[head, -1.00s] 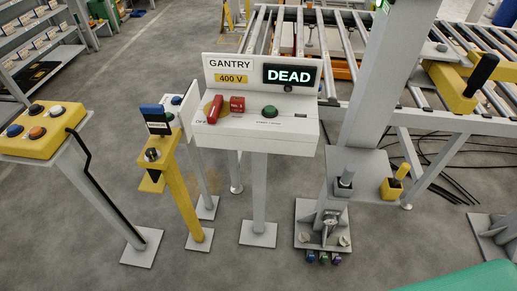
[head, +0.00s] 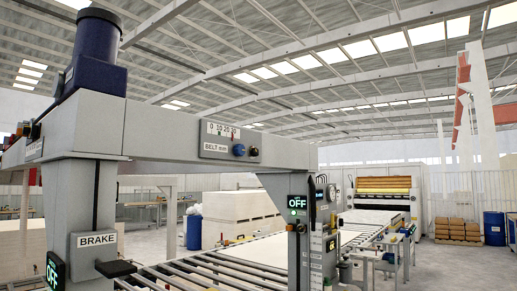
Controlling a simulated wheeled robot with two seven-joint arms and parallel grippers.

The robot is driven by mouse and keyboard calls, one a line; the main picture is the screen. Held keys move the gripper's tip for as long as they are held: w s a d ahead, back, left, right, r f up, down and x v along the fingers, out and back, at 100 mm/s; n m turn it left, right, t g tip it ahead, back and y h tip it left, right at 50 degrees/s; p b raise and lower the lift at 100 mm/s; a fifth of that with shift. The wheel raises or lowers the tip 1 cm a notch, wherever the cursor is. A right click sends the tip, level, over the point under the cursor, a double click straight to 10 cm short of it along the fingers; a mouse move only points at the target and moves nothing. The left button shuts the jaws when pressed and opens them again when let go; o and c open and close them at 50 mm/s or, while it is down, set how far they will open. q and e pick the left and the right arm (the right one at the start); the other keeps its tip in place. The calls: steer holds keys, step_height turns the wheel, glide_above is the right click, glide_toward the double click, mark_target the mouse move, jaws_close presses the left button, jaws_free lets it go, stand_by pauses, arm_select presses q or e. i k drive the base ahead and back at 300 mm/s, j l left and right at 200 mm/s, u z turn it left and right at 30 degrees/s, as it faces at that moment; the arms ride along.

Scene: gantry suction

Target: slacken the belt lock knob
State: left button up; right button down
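A grey panel labelled "BELT mm" (head: 214,148) is on the side of the gantry's grey crossbeam (head: 160,128), left of centre in the head view. It has a white scale (head: 218,130) with numbers and a small red mark near its right end. A blue round knob (head: 238,150) sits at the panel's right side. A smaller dark knob (head: 253,151) is just right of it. I cannot tell from the picture which is the belt lock knob, or how tight either is. Neither of my grippers is in view.
A blue motor housing (head: 98,55) stands on the beam's left end. Below it is a "BRAKE" label (head: 97,239) with a black lever (head: 116,268). A right post (head: 300,225) carries a green "OFF" display (head: 297,203). A roller conveyor (head: 200,270) runs below the beam.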

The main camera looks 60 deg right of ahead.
mark_target(254, 151)
steer(key=z, duration=1.75)
